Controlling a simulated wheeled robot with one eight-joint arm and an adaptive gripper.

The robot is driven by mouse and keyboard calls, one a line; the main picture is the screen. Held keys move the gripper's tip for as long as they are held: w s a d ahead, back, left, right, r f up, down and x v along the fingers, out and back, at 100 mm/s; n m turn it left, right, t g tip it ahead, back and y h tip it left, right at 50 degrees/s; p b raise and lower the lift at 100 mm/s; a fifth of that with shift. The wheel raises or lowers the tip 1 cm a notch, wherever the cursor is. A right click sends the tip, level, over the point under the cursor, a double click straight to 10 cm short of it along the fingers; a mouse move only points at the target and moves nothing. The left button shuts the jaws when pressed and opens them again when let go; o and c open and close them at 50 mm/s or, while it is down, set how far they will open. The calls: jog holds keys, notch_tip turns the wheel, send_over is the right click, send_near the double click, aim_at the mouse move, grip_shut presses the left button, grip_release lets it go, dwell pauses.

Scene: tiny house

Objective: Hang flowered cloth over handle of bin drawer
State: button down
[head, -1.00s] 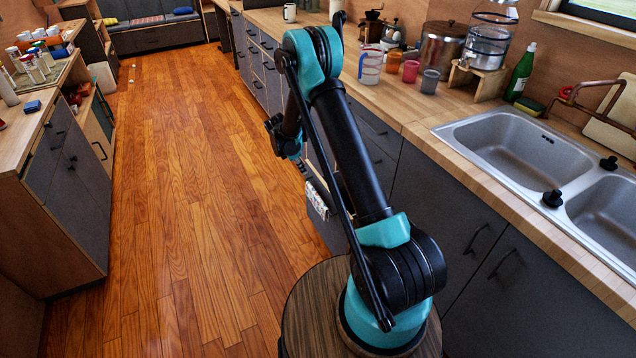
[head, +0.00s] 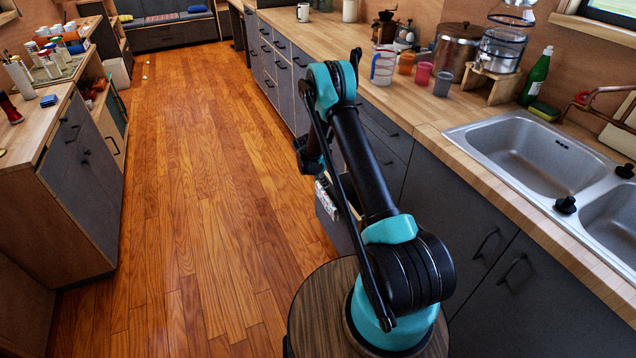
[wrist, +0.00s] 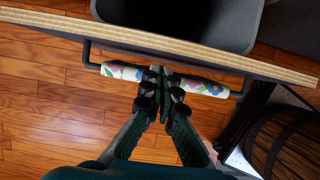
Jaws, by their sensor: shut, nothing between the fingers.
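The flowered cloth (wrist: 120,71), white with pink, blue and green flowers, lies along the dark bar handle (wrist: 87,52) of the bin drawer (wrist: 200,42) in the wrist view, seen from above. In the head view the cloth (head: 324,200) hangs at the drawer's front, partly behind my arm. My gripper (wrist: 161,82) is shut and empty, its fingertips over the middle of the cloth and handle. Whether the tips touch the cloth I cannot tell. The drawer stands open, with a dark grey bin (wrist: 180,12) inside. The cloth's lower part is hidden in the wrist view.
The wooden floor (head: 200,180) left of the drawer is clear. A counter with a double sink (head: 540,150) runs along the right, with cups and a green bottle (head: 536,78) on it. A grey cabinet (head: 85,190) stands at the left.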

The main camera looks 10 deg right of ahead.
jog(key=shift+w+d, duration=0.2)
jog(key=shift+d, duration=0.4)
jog(key=w+d, duration=0.3)
jog(key=d, duration=0.6)
jog(key=shift+d, duration=0.1)
